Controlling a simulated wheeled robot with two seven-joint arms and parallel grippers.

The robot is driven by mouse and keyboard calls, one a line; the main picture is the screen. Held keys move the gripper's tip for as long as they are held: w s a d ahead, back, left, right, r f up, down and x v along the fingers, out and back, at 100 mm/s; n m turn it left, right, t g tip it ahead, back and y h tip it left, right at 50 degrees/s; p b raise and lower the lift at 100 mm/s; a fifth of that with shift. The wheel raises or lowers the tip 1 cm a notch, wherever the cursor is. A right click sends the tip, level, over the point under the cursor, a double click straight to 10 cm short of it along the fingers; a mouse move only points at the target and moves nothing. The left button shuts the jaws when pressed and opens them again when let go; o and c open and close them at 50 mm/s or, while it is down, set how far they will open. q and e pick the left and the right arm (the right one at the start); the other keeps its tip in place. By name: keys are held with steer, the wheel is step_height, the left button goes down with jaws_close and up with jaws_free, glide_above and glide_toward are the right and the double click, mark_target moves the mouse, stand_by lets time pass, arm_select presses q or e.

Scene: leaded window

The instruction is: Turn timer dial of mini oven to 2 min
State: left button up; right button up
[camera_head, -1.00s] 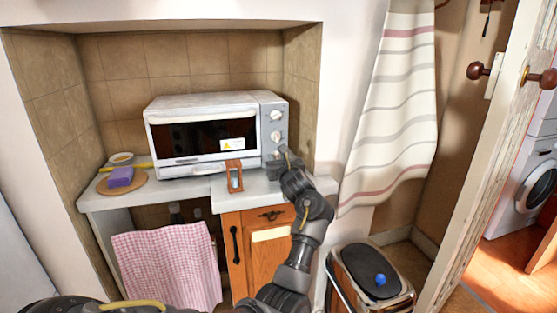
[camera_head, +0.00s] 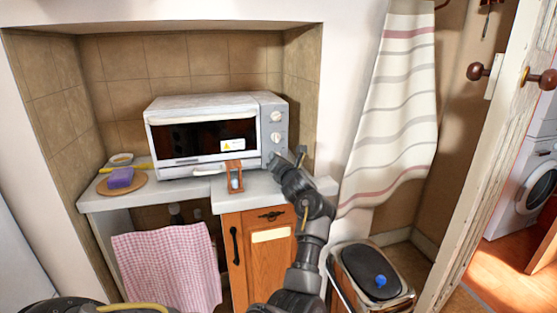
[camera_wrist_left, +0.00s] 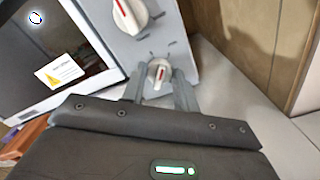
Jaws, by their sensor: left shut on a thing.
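The mini oven (camera_head: 195,104) is white with a dark glass door and stands on the counter, with dials down its right-hand panel. The top dial (camera_head: 276,116) and middle dial (camera_head: 276,137) are clear in the head view; my gripper hides the lowest one. In the left wrist view the lowest dial (camera_wrist_left: 158,72) has a red mark on its pointer, below a larger dial (camera_wrist_left: 130,14). My left gripper (camera_wrist_left: 158,90) is shut on the lowest dial, one finger on each side. It also shows in the head view (camera_head: 285,158). My right gripper is not in view.
A wooden-framed item (camera_head: 234,176) stands at the counter edge before the oven. A purple sponge (camera_head: 120,177) lies on a round board at the left. The niche wall is close to the right of the oven. A bin (camera_head: 372,268) stands below right.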

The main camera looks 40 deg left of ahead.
arm_select(q)
steer(key=shift+m, duration=0.8)
steer(key=shift+m+p, duration=0.5)
steer(key=shift+m, duration=0.5)
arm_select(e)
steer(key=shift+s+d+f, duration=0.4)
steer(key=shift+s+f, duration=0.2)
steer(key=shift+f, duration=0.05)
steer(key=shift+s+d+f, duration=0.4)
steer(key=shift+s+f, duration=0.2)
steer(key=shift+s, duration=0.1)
arm_select(q)
steer(key=o, duration=0.9)
steer(key=shift+o, duration=0.2)
